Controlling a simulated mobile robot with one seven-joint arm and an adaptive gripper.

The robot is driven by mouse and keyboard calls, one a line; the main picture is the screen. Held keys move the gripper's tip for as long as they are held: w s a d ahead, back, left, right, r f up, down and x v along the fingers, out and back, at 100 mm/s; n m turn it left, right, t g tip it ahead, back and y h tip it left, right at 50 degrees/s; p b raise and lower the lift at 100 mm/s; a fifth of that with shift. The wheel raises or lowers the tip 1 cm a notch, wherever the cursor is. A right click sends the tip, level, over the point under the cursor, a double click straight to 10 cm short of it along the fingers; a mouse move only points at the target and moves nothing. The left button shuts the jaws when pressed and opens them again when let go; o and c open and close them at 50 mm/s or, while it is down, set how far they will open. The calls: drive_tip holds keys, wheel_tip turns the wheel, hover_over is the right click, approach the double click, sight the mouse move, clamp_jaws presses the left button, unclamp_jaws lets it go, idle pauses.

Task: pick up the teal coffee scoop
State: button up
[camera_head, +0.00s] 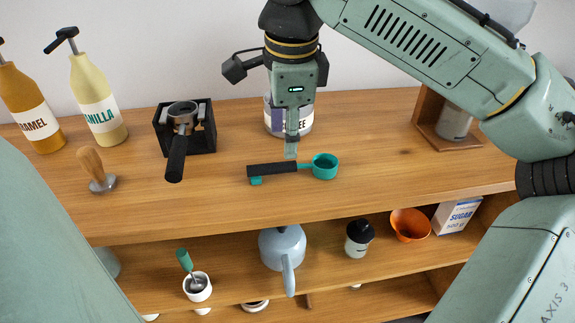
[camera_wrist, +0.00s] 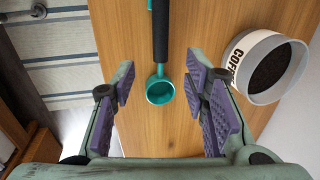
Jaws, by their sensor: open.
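The teal coffee scoop (camera_head: 324,167) lies on the wooden counter, with its round bowl to the right and a black grip on its handle to the left. In the wrist view the scoop (camera_wrist: 160,91) has its bowl near the middle, and its black-gripped handle runs up to the top edge. My gripper (camera_head: 291,153) points down over the scoop's handle, near the bowl. In the wrist view my open gripper (camera_wrist: 168,95) has its purple-padded fingers spread on either side of the bowl, with nothing held between them.
A coffee canister (camera_wrist: 268,68) stands close by, behind my gripper. A portafilter (camera_head: 181,117) in a black holder, a tamper (camera_head: 97,170) and syrup bottles (camera_head: 98,103) stand left. A wooden box (camera_head: 440,132) is right. Shelves below hold a blue kettle (camera_head: 283,246). Counter beside the scoop is clear.

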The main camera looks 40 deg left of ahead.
sight(283, 164)
drive_tip(key=f, duration=0.2)
drive_tip(key=a+f+p, duration=0.1)
drive_tip(key=f, duration=0.5)
drive_tip(key=shift+w+a, duration=0.3)
clamp_jaws()
